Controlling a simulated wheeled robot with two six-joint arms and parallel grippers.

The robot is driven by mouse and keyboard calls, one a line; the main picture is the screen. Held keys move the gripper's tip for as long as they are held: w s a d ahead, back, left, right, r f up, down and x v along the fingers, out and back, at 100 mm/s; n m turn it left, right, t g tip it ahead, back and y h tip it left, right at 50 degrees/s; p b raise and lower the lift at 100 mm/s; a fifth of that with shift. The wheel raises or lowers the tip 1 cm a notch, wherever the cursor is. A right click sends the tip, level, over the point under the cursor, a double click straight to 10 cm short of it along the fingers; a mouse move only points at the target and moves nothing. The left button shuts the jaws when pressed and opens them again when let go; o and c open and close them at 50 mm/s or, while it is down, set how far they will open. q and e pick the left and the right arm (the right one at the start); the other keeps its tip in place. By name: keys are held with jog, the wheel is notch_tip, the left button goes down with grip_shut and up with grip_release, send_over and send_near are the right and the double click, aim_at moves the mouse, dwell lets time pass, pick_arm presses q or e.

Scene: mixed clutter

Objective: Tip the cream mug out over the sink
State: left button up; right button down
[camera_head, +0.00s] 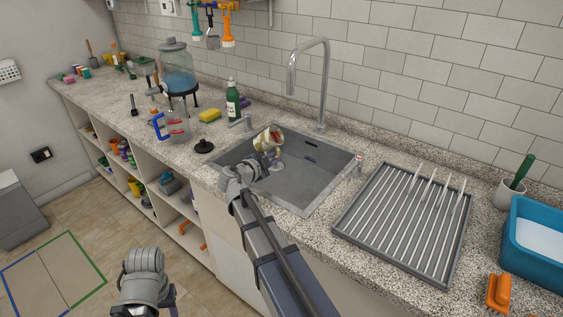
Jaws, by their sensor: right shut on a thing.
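The cream mug (267,137) with coloured patterning is held above the left part of the grey sink (310,182). It looks tilted, but its opening and any contents are hard to make out. My right gripper (268,153) is shut on the mug, and its wrist partly covers the sink's left edge. A small pale patch shows just below the mug; I cannot tell whether it is liquid. Only a grey joint of my left arm shows at the lower left; its fingers are not visible.
A tall faucet (325,84) stands behind the sink. A ribbed drying rack (405,222) lies to its right, with a blue tub (535,243) beyond. A clear jug with a blue handle (175,127), a green bottle (232,100) and a yellow sponge (210,115) stand left.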

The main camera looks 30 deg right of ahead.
aim_at(262, 139)
jog(key=shift+w+a+r+n+h, duration=0.15)
jog(key=shift+r+n+h, duration=0.15)
jog(key=shift+r+n, duration=0.45)
jog(key=shift+w+a+f+n+h+b, duration=0.15)
jog(key=shift+w+a+n+h+b, duration=0.15)
jog(key=shift+n+b, duration=0.1)
jog(key=shift+w+a+r+n+g+h+p, duration=0.15)
jog(key=shift+w+a+r+n+p, duration=0.1)
jog(key=shift+r+n, duration=0.25)
jog(key=shift+w+a+r+n+g+h+p, duration=0.15)
jog(key=shift+w+a+r+n, duration=0.15)
jog(key=shift+r, duration=0.2)
jog(key=shift+w+a+n+h+b, duration=0.3)
jog(key=shift+a+n+h+b, duration=0.2)
jog(key=shift+n+b, duration=0.35)
jog(key=shift+w+a+r+n+h+p, duration=0.2)
jog(key=shift+w+a+r+n+p, duration=0.1)
jog(key=shift+r+n, duration=0.3)
jog(key=shift+w+a+r+n+h+p, duration=0.15)
jog(key=shift+w+a+r+n+h, duration=0.1)
jog(key=shift+r+n, duration=0.35)
